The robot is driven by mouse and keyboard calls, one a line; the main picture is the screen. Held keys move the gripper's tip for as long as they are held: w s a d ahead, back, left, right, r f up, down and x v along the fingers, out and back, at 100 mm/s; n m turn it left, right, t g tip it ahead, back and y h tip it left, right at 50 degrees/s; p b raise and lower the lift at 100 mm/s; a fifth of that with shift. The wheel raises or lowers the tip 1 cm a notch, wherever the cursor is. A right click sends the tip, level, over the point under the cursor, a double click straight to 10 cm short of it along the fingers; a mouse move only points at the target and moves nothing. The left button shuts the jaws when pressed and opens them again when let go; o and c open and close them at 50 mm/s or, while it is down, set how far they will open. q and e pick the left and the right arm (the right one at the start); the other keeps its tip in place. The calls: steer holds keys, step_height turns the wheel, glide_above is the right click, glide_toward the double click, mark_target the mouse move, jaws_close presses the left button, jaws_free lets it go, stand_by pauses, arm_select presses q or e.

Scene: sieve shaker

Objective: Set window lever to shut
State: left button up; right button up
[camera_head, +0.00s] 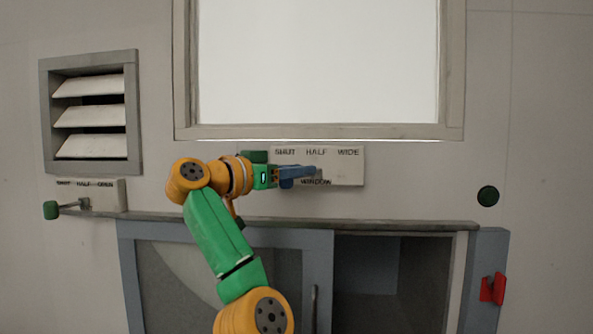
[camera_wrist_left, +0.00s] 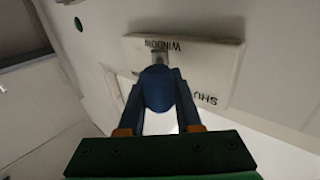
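The window lever's plate (camera_head: 345,174) is on the wall under the window, marked SHUT, HALF, WIDE and WINDOW. The same plate (camera_wrist_left: 215,65) shows in the left wrist view. My left gripper (camera_head: 296,176) is in front of the plate's left part, reaching in from the left. In the wrist view, its blue fingers lie on both sides of the window lever's dark blue knob (camera_wrist_left: 157,90) and appear closed on it. A small metal bracket shows just beyond the knob. The fingers mostly hide the lever in the head view, so its exact setting is hard to read. My right gripper is not in view.
A louvred vent (camera_head: 90,116) is at the left, above a vent lever with a green knob (camera_head: 51,210). A ledge (camera_head: 400,225) runs below the plate over a cabinet with a sliding door. A red latch (camera_head: 492,289) and green button (camera_head: 488,196) are at the right.

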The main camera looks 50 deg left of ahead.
arm_select(q)
steer(key=shift+o, duration=0.7)
steer(key=shift+w+a, duration=0.1)
steer(key=shift+f, duration=0.1)
steer(key=s+b, duration=0.2)
steer(key=s, duration=0.1)
steer(key=shift+s+f, duration=0.1)
steer(key=shift+f, duration=0.2)
steer(key=s, duration=0.1)
steer(key=s+b, duration=0.1)
steer(key=s, duration=0.2)
steer(key=shift+r, duration=0.3)
steer(key=shift+w, duration=0.1)
